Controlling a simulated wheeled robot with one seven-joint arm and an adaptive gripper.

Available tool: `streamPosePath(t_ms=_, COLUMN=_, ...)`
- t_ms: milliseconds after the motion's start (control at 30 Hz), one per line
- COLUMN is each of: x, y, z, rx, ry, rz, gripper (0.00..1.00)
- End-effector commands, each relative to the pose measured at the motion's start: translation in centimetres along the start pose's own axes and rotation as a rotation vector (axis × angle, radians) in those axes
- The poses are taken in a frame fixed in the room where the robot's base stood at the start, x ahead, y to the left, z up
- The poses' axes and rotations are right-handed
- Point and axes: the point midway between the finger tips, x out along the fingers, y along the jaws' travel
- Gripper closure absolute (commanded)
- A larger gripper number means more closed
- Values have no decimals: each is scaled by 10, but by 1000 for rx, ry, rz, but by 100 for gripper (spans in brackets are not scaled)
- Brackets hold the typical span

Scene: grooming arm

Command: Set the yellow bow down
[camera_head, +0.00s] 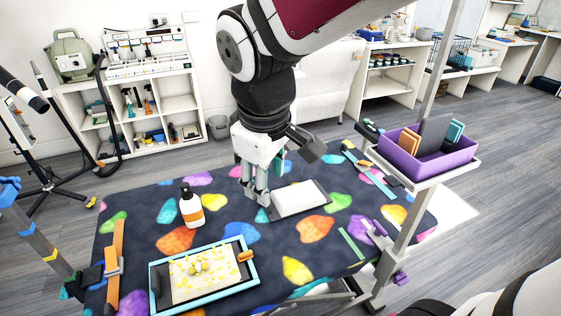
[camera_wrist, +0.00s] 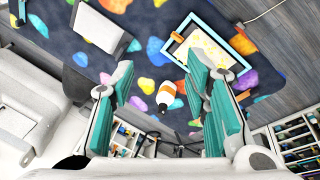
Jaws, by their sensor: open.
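Several small yellow pieces (camera_head: 196,268) lie on a light sheet in the blue-rimmed tray (camera_head: 200,249). They are too small for me to tell which is a bow. The tray also shows in the wrist view (camera_wrist: 221,41), with yellow specks inside. My gripper (camera_head: 256,196) points down over the table, beside a white pad-like block (camera_head: 299,199) and to the right of the bottle. In the wrist view its teal-padded fingers (camera_wrist: 162,75) stand wide apart, with nothing held between them. The tray lies beyond them there.
A white bottle with an orange label (camera_head: 191,206) stands upright on the dark table with its colourful spots (camera_head: 175,239). A purple bin (camera_head: 455,160) sits on a raised shelf at the right.

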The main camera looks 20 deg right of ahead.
Motion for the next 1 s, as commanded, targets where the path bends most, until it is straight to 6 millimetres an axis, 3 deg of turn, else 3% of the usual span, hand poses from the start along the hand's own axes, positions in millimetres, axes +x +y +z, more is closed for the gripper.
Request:
streamPosePath(t_ms=33, x=-13, y=2, z=17, rx=80, ry=24, rz=9, gripper=57)
streamPosePath(t_ms=200, x=-40, y=-3, z=65, rx=335, ry=95, rz=2, gripper=57)
streamPosePath(t_ms=400, x=-52, y=-14, z=101, rx=533, ry=160, rz=-28, gripper=57)
streamPosePath(t_ms=600, x=-54, y=-20, z=111, rx=596, ry=180, rz=-45, gripper=57)
streamPosePath(t_ms=1000, x=-54, y=-19, z=111, rx=594, ry=179, rz=-45, gripper=57)
